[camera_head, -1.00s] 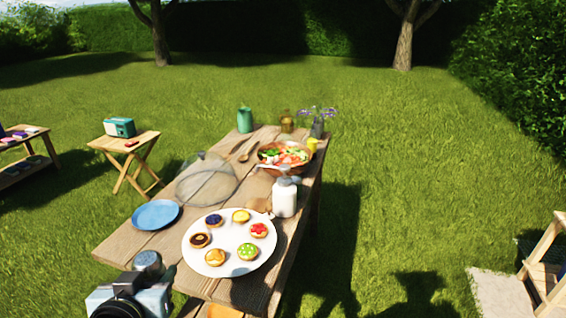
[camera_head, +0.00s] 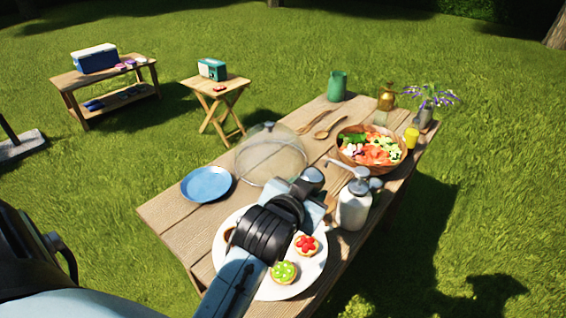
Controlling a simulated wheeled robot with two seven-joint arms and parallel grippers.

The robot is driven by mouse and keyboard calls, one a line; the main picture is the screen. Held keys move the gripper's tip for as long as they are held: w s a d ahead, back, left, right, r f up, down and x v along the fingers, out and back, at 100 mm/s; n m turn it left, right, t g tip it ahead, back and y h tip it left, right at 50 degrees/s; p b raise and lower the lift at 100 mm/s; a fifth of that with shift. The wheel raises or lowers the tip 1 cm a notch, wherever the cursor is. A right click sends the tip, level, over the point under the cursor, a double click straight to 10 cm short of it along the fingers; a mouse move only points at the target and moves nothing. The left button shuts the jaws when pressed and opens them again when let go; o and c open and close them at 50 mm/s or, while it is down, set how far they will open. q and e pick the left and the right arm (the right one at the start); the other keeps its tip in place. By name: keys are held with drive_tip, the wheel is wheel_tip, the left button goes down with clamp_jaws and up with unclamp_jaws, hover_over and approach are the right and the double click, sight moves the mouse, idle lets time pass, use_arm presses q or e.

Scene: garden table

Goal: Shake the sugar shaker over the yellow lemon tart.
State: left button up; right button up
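The sugar shaker appears to be the white jar (camera_head: 354,209) with a grey metal top, upright on the table just right of the plate. The white plate (camera_head: 313,268) holds several tarts. A red tart (camera_head: 307,245) and a green tart (camera_head: 284,271) show clearly, and a dark tart (camera_head: 229,234) shows only at its edge. My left arm crosses the plate from the lower left and hides the yellow lemon tart. My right gripper is not in view.
A clear dome (camera_head: 270,152) and a blue plate (camera_head: 207,184) stand left of my arm. Grass lies beyond the table's right edge.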

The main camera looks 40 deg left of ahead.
use_arm(q)
drive_tip(key=w+a+f+m+t+y+b, duration=0.25)
drive_tip(key=a+m+t+y+b, duration=0.5)
drive_tip(key=m, duration=1.45)
drive_tip(key=shift+r+g+y+p, duration=0.85)
drive_tip(key=shift+r+g+y, duration=0.45)
drive_tip(key=shift+r, duration=0.65)
drive_tip(key=shift+a+f, duration=0.15)
drive_tip(key=shift+f, duration=2.1)
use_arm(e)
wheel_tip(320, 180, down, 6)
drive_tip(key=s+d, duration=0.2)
